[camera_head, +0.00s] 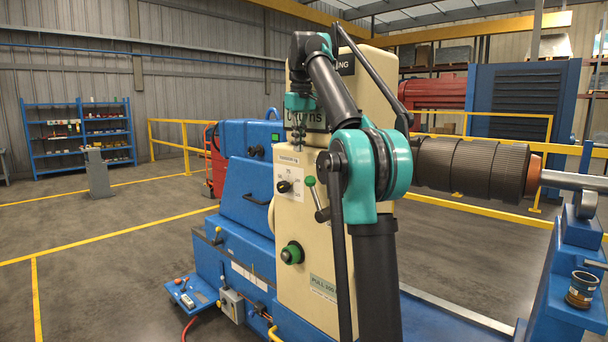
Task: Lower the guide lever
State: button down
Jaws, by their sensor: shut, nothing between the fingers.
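A cream machine column (315,255) stands in front of me on a blue base. No label reading "guide lever" is legible, so I cannot tell for certain which lever it is. A short lever with a green knob (310,182) sticks up from the column's front, right of a dial. A long black bar (372,70) slants across the upper right of the column. Another dark bar (341,260) runs down its front beside my arm. My gripper (297,142) is small in view, high at the column's front-left, pointing down, shut and empty, above the green-knobbed lever. My arm hides part of the column.
A black selector dial (284,187) and a green button (292,253) are on the column. A ribbed dark roll (470,167) extends right. A blue stand (570,290) holds a small pot (581,289). A control pedestal (97,172) stands left, with clear floor around it.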

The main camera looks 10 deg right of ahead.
jog(key=f, duration=0.3)
jog(key=w+f, duration=0.1)
jog(key=f, duration=0.5)
jog(key=shift+w+a+f, duration=0.1)
jog(key=shift+w+a, duration=0.05)
jog(key=shift+w, duration=0.05)
jog(key=shift+s+d, duration=0.45)
jog(key=shift+s, duration=0.45)
jog(key=shift+s+d, duration=0.4)
jog(key=shift+s, duration=0.45)
jog(key=shift+s+d+r+t+y, duration=0.35)
jog(key=shift+s+d+t, duration=0.1)
jog(key=shift+s, duration=0.1)
jog(key=shift+s+d+r+t+y, duration=0.25)
jog(key=shift+s+d+r+t, duration=0.1)
jog(key=shift+s+t, duration=0.15)
jog(key=s+d+t+y, duration=0.3)
jog(key=s+d+t, duration=0.2)
jog(key=s, duration=0.3)
jog(key=shift+d+y, duration=0.35)
jog(key=shift+y, duration=0.05)
